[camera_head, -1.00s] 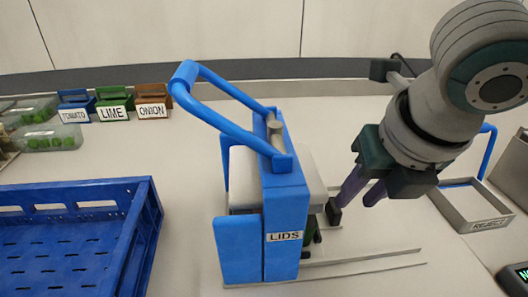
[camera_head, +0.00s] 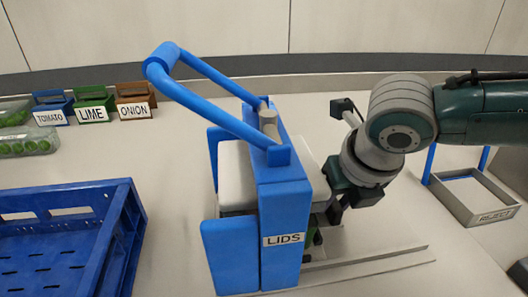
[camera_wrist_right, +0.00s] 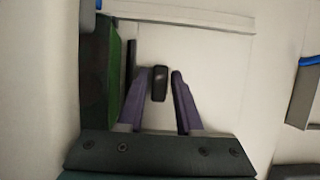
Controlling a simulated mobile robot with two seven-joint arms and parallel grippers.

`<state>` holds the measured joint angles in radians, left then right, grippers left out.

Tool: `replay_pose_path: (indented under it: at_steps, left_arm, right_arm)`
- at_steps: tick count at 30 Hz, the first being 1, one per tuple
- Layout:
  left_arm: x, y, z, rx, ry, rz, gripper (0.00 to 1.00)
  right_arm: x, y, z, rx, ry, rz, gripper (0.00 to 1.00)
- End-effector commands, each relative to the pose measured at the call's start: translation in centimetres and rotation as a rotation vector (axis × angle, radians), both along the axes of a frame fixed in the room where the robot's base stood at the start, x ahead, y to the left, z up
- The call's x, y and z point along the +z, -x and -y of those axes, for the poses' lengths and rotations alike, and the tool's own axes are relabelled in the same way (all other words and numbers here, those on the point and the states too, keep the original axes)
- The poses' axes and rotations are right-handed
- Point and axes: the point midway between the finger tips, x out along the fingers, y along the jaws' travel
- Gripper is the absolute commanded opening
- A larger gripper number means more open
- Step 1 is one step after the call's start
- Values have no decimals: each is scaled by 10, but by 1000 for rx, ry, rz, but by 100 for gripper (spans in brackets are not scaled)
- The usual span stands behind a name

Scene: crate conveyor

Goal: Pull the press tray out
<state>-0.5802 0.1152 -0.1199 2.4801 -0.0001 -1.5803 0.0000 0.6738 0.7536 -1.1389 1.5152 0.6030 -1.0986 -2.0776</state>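The blue press (camera_head: 282,215) labelled LIDS stands in the middle of the head view, its blue lever (camera_head: 205,105) raised to the upper left. The tray is mostly hidden inside the press; two pale rails (camera_head: 375,264) run out to the right from its foot. A small black upright piece (camera_wrist_right: 159,84), apparently the tray's handle, shows in the right wrist view. My right gripper (camera_wrist_right: 158,75) is open, with its purple fingers on either side of that piece and narrow gaps visible. In the head view the right gripper (camera_head: 328,213) is close to the press's right side. My left gripper is out of view.
A blue crate (camera_head: 125,235) stands at the left. Tomato (camera_head: 50,107), lime (camera_head: 93,105) and onion (camera_head: 134,102) bins stand at the back left. A grey REJECT tray (camera_head: 470,208) is at the right. The counter right of the rails is mostly clear.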

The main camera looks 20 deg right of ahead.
Motion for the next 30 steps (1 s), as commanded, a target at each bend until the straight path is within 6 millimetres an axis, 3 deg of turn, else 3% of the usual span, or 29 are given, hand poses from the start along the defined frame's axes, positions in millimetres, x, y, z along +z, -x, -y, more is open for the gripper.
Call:
replay_pose_path:
  at_steps: [7, 16, 30]
  left_arm:
    - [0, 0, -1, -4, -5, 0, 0]
    - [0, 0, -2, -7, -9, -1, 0]
    - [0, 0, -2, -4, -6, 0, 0]
  right_arm:
    - [0, 0, 0, 0, -1, 0, 34]
    - [0, 0, 0, 0, -1, 0, 0]
    - [0, 0, 0, 0, -1, 0, 0]
